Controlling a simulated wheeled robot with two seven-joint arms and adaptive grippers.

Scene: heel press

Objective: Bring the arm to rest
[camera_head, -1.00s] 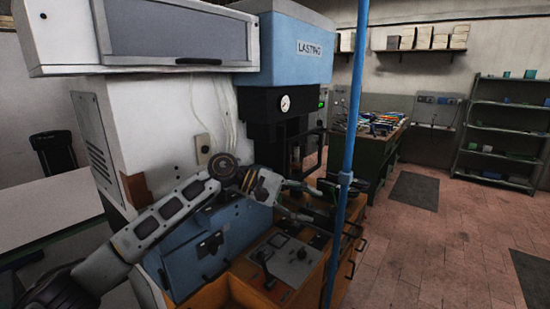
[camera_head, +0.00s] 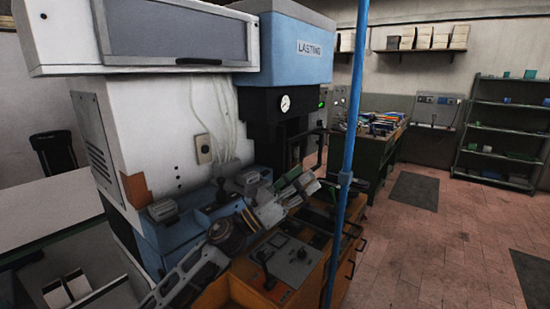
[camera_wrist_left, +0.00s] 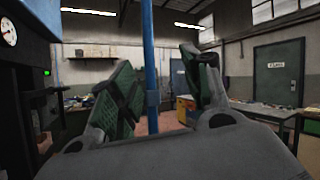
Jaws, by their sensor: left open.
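My left arm reaches in from the bottom of the head view, and its gripper (camera_head: 305,186) is in front of the blue and black lasting press (camera_head: 283,60). In the left wrist view the two green-padded fingers (camera_wrist_left: 160,95) stand wide apart with nothing between them. The blue pole (camera_head: 350,130) shows beyond the fingers in the wrist view. My right gripper is in neither view.
An orange bench with a control panel (camera_head: 283,262) is below the arm. A blue machine housing (camera_head: 180,235) stands left of it. A workbench with tools (camera_head: 375,130) and a shelf rack (camera_head: 505,130) are farther back. The tiled floor (camera_head: 440,245) at right is mostly clear.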

